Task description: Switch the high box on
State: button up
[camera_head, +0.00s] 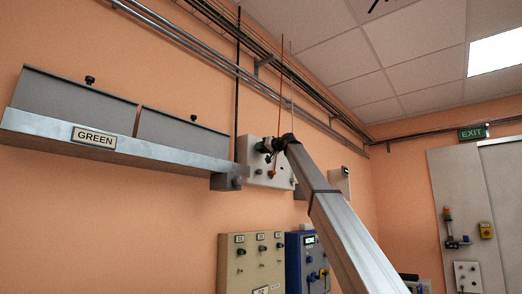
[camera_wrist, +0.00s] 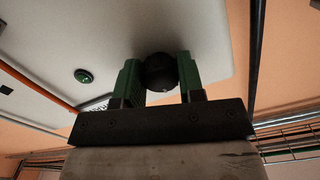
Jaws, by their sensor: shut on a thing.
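The high box (camera_head: 257,176) is a pale grey box on the orange wall, right of the shelf end; its pale face fills much of the wrist view (camera_wrist: 195,25). My gripper (camera_head: 272,145) reaches up to its front. In the wrist view my gripper (camera_wrist: 159,75) has its green-padded fingers on either side of a round black knob (camera_wrist: 161,72), shut on it. The knob sits at the box's face; its shaft is hidden. A green round button (camera_wrist: 83,76) shows on the face to the left.
A metal shelf (camera_head: 40,124) labelled GREEN holds two grey bins with black knobs, left of the box. Below are a beige panel (camera_head: 233,268) and a blue box (camera_head: 293,262). Pipes (camera_head: 215,65) run above. A grey door (camera_head: 455,180) stands at the right.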

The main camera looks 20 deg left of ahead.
jog(key=m, duration=0.8)
jog(key=shift+m, duration=0.4)
jog(key=m, duration=0.4)
jog(key=shift+m, duration=1.9)
jog(key=o, duration=0.9)
jog(key=shift+s+d, duration=0.1)
jog(key=v, duration=1)
jog(key=shift+s+d, duration=0.15)
jog(key=shift+d, duration=0.1)
